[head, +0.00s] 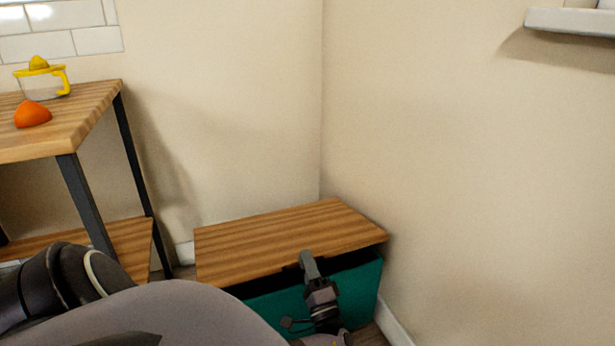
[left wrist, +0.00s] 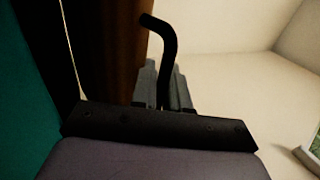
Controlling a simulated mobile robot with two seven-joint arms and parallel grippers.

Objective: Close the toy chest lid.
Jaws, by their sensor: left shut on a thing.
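The toy chest (head: 358,285) is a teal box in the room's corner with a wood-grain lid (head: 285,238). The lid lies over the box and looks slightly raised, with a dark gap below its front edge. The exact contact is dark and partly hidden. My right gripper is not in view.
A wooden table (head: 85,110) with dark legs stands at the left, holding a yellow-topped juicer (head: 42,78) and an orange fruit piece (head: 32,114). Walls close in behind and right of the chest. A white shelf (head: 570,21) is at the upper right.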

